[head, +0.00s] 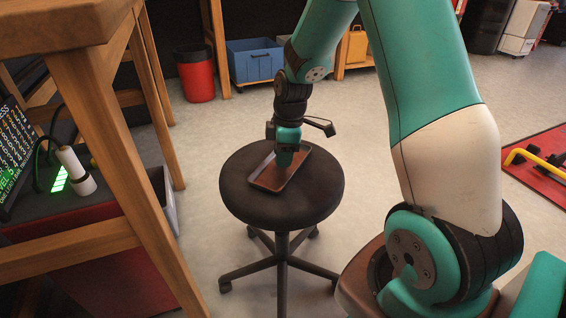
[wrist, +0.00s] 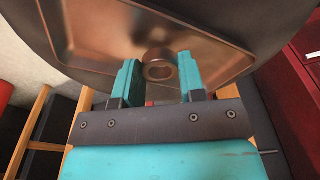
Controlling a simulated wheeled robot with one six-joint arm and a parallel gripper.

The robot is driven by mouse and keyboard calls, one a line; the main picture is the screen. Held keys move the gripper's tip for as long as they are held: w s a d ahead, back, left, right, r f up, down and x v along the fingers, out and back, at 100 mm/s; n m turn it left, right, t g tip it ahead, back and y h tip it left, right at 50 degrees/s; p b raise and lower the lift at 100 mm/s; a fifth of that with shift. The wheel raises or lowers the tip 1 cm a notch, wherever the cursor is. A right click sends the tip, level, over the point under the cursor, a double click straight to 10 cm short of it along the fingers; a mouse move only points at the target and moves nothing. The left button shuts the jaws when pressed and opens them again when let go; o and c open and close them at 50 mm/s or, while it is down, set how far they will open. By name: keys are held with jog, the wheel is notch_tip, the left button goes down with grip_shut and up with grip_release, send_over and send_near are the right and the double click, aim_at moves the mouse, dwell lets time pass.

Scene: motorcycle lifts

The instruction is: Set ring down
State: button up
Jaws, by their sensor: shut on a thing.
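The ring (wrist: 159,66) is a small brownish metal ring between my gripper's teal fingertips in the wrist view. My gripper (wrist: 158,80) is shut on it, with a fingertip on each side. In the head view my gripper (head: 284,160) points down over a shallow brown tray (head: 270,183) on a round black stool (head: 240,208). The tray's bare floor (wrist: 110,35) lies beyond the ring in the wrist view. The ring is hidden behind my gripper in the head view. I cannot tell whether the ring touches the tray.
A wooden frame (head: 110,150) stands close on the left of the stool. A red bin (head: 195,75) and a blue crate (head: 255,60) stand behind it. A red mat (head: 540,180) with yellow and black parts lies at the right. Floor around the stool is mostly clear.

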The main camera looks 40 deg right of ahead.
jog(key=shift+f, duration=0.75)
jog(key=shift+f, duration=0.1)
jog(key=o, duration=0.9)
jog(key=shift+o, duration=0.2)
notch_tip(320, 180, up, 12)
jog(key=d+p, duration=0.1)
jog(key=p, duration=0.4)
jog(key=s+a+r+m+y, duration=0.1)
jog(key=s+a+r, duration=0.4)
jog(key=s+a, duration=0.6)
jog(key=s+a+r+m+y, duration=0.2)
jog(key=s+a+r, duration=0.3)
jog(key=s+a, duration=0.6)
jog(key=shift+s+a+m+g, duration=0.15)
jog(key=shift+a+m+g, duration=0.25)
jog(key=shift+a+m, duration=0.5)
